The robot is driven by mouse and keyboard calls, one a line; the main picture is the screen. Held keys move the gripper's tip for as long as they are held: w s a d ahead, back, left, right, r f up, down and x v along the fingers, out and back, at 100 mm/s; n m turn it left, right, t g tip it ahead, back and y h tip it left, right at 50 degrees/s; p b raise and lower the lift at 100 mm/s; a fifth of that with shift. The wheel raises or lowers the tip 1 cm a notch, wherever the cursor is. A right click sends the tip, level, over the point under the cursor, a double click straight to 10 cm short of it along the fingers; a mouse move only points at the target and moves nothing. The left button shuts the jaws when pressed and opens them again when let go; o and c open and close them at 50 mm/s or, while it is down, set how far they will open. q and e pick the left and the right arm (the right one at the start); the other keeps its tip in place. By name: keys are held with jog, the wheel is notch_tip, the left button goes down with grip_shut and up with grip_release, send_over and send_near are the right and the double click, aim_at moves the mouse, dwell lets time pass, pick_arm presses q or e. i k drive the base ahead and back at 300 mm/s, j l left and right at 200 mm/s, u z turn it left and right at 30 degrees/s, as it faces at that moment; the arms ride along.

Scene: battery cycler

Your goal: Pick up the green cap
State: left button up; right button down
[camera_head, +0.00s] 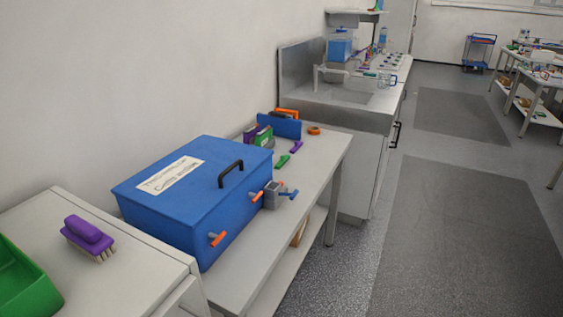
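A small green piece (283,161) lies on the light bench (325,165), just right of the large blue box; it may be the green cap, but it is too small to tell. A purple piece (296,146) of similar size lies just behind it. Another green item (264,137) stands among purple and blue items behind the blue box. A small green spot (370,75) also shows on the far counter by the sink. Neither of my grippers is in view.
The blue box (200,190) with a black handle and orange latches fills much of the bench. A grey device (271,195) sits at its right side. A purple brush (88,238) and green bin (22,280) are at the front left.

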aim_at(282, 159)
jog(key=u, duration=0.35)
jog(key=i+l+u, duration=0.1)
jog(key=u, duration=0.2)
jog(key=l+u, duration=0.2)
jog(key=u, duration=0.15)
jog(key=i+l+u, duration=0.2)
jog(key=l+u, duration=0.2)
jog(key=l, duration=0.5)
jog(key=l+u, duration=0.45)
jog(key=l, duration=0.5)
